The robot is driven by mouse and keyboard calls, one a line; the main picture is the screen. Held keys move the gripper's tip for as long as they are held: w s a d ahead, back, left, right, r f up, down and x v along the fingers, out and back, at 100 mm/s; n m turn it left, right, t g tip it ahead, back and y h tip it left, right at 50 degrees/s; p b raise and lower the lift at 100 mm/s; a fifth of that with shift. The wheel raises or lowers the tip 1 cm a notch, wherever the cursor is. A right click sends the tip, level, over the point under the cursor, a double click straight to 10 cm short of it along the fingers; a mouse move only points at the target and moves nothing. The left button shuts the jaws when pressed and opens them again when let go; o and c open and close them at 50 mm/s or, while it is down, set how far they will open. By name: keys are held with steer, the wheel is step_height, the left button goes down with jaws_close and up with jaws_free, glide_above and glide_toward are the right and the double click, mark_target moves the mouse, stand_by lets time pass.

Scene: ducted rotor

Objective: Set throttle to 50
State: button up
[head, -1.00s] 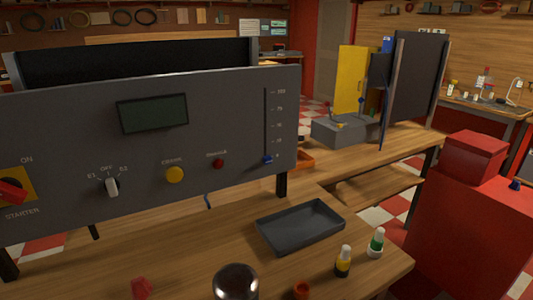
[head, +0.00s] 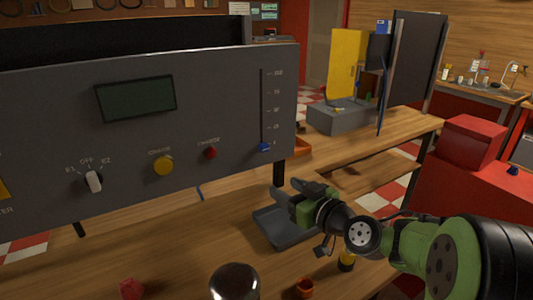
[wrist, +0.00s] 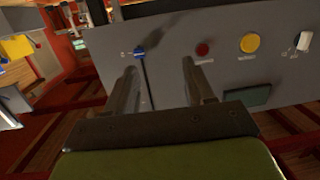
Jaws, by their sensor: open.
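The throttle slider is a small blue knob (head: 264,147) at the bottom end of a vertical slot (head: 262,105) at the right of the grey control panel (head: 215,105). Its scale runs up to 100 at the top. My gripper (head: 287,187) is open and empty, in front of the panel and below and right of the knob in the head view. The wrist view shows the panel upside down. There, the blue knob (wrist: 139,50) appears beyond the fingertips (wrist: 159,66), near the left finger, with no contact visible.
The panel also has a display (head: 136,98), a yellow button (head: 163,165), a red button (head: 210,153) and a rotary switch (head: 94,182). A dark tray (head: 270,229) lies under my gripper.

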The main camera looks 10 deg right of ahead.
mark_target(266, 149)
steer(key=w+d+r+m+t, duration=0.1)
steer(key=d+t, duration=0.1)
steer(key=d, duration=0.2)
steer(key=shift+h, duration=0.4)
steer(key=x, duration=0.5)
steer(key=p+x, duration=0.1)
steer(key=x, duration=1)
steer(key=shift+a+r+p, duration=0.1)
steer(key=shift+r+p, duration=0.15)
steer(key=shift+p, duration=0.1)
jaws_close()
